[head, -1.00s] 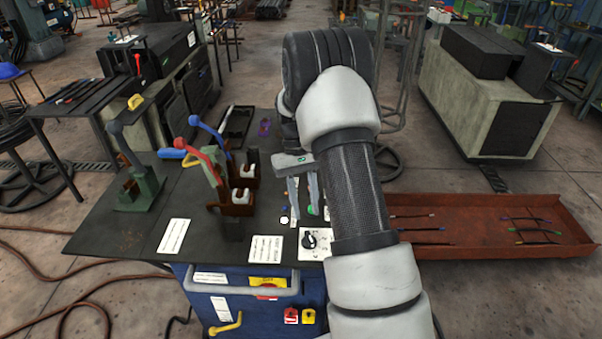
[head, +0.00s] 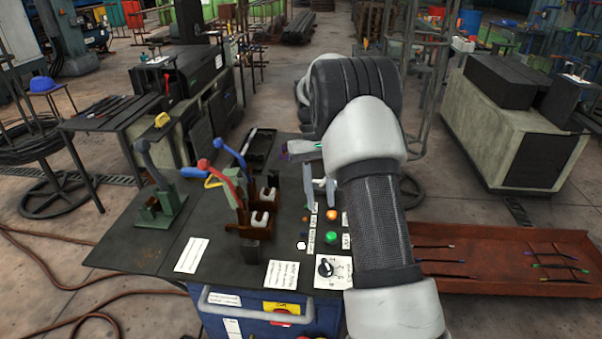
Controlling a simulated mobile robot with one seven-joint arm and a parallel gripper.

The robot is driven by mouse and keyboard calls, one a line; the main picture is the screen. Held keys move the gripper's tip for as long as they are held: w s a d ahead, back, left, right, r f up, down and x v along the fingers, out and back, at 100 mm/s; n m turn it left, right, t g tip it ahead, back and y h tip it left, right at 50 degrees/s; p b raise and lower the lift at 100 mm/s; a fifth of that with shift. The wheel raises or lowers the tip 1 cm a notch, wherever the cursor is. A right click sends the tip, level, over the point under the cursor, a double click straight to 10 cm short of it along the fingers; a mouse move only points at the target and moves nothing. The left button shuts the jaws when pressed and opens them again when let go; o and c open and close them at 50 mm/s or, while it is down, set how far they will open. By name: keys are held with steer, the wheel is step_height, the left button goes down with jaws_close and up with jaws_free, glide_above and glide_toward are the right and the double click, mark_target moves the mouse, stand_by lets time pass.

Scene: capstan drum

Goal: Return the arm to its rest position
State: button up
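My arm reaches forward over the right side of the dark bench top (head: 140,235), its wrist bent over so the fingers point down. My gripper (head: 320,204) is above the bench's button panel, its two grey fingers apart with nothing seen between them. The arm hides the bench's right edge. Just in front of the fingers are an orange button (head: 333,215), a green button (head: 331,238) and a black rotary knob (head: 325,268) on a white plate.
Left of my gripper stand a red lever (head: 224,180), a blue lever (head: 231,156) and a green fixture with a grey-blue handle (head: 160,200). A rust-red tray (head: 470,290) with short cables lies at the right. A machine cabinet (head: 510,140) stands behind it.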

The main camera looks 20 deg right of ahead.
steer(key=shift+r, duration=0.1)
steer(key=s+a+r+t+p, duration=0.2)
steer(key=s+r, duration=0.3)
steer(key=r, duration=0.4)
steer(key=s+a+r+t+p, duration=0.2)
steer(key=s+a+r, duration=0.15)
steer(key=r, duration=0.55)
steer(key=s+a+r+t+p, duration=0.1)
steer(key=s+a+r+t, duration=0.1)
steer(key=s, duration=0.6)
steer(key=s+a+r+t+p, duration=0.2)
steer(key=s+t, duration=0.2)
steer(key=s, duration=0.5)
steer(key=shift+s+r, duration=0.25)
steer(key=shift+r, duration=0.15)
